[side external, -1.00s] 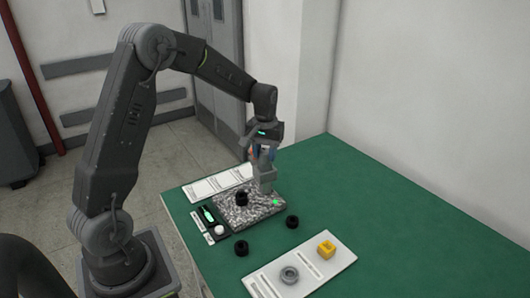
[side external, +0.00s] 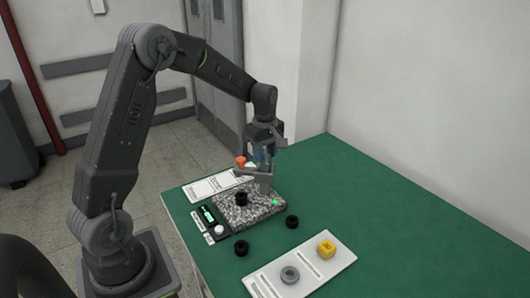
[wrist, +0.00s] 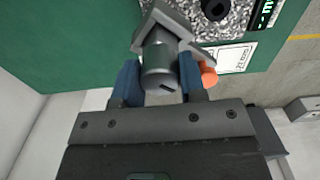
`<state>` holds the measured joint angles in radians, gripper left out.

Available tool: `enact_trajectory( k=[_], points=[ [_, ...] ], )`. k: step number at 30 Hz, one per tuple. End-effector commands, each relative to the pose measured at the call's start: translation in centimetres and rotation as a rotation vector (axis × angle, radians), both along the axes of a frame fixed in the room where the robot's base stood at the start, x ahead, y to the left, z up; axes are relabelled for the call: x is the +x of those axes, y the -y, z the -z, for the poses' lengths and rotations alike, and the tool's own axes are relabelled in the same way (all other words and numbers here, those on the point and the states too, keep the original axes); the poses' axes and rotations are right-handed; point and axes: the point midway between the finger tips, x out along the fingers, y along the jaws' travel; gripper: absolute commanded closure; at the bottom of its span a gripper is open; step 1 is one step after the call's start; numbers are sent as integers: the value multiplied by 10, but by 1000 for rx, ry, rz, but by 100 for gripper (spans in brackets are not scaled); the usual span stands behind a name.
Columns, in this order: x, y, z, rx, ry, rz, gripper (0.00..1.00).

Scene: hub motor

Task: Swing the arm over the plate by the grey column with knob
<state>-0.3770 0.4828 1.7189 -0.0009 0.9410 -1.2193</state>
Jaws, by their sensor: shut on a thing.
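The grey column (wrist: 158,62) stands at the back right of the speckled plate (side external: 262,212). A grey arm (side external: 247,173) at its top reaches left over the plate, towards a black ring (side external: 241,198) on the plate. An orange knob (side external: 240,161) shows left of my gripper, and beside the right finger in the wrist view (wrist: 208,75). My gripper (side external: 264,156) points down, its blue fingers shut on the column from both sides. The fingers partly hide the column in the side view.
A dark panel with a green display (side external: 207,215) and a white knob (side external: 219,230) adjoins the plate. Two black rings (side external: 241,248) (side external: 292,222) lie in front. A white tray (side external: 310,273) holds a grey ring (side external: 289,274) and a yellow block (side external: 326,248). The table's right side is clear.

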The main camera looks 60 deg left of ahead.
Motion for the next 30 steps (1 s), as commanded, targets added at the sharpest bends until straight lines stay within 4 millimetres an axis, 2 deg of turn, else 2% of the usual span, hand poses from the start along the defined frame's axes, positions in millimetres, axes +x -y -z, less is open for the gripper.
enact_trajectory(
  k=[18, 30],
  points=[
    [1, -1, -3, 4, 6, -552, 100],
    [1, -1, -3, 3, 6, -743, 100]
  ],
)
